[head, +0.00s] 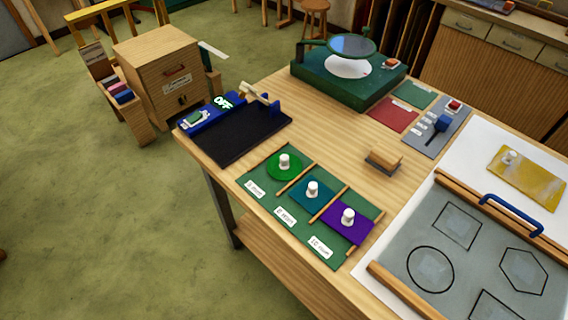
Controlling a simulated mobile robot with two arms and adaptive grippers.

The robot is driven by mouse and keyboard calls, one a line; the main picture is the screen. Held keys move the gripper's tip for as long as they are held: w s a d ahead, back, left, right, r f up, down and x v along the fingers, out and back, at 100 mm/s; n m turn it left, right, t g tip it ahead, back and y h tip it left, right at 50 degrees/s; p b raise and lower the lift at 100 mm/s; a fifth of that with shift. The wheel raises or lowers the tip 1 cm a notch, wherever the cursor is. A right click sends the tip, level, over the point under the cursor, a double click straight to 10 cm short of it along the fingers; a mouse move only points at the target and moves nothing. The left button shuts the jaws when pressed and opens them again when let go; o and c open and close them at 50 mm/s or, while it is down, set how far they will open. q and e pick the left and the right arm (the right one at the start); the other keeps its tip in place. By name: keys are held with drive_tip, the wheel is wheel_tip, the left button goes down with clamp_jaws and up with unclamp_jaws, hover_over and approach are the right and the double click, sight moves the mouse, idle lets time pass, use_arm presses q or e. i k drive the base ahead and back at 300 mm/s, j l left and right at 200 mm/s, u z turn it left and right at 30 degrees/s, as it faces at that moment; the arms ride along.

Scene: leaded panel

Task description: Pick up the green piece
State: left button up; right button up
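The green piece (273,171) is a round green disc with a white knob on top. It lies in the first slot of a dark green rack (297,219) near the table's left front edge. A teal piece (321,203) and a purple piece (336,225), each with a white knob, lie in the other two slots, divided by wooden strips. Labels sit in front of the slots; their small writing is hard to read. Neither of my grippers shows in the head view.
A black mat device (240,136) reading "OFF" sits behind the rack. A wooden block (383,160) lies right of it. A grey panel (425,262) with outlined shapes and a blue handle (512,215) fills the right front. A yellow piece (528,178) lies beyond it.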

sight(282, 166)
drive_tip(key=i+j+z, duration=0.1)
drive_tip(key=j+z, duration=0.35)
drive_tip(key=j, duration=0.2)
drive_tip(key=j+z, duration=0.45)
drive_tip(key=j, duration=0.2)
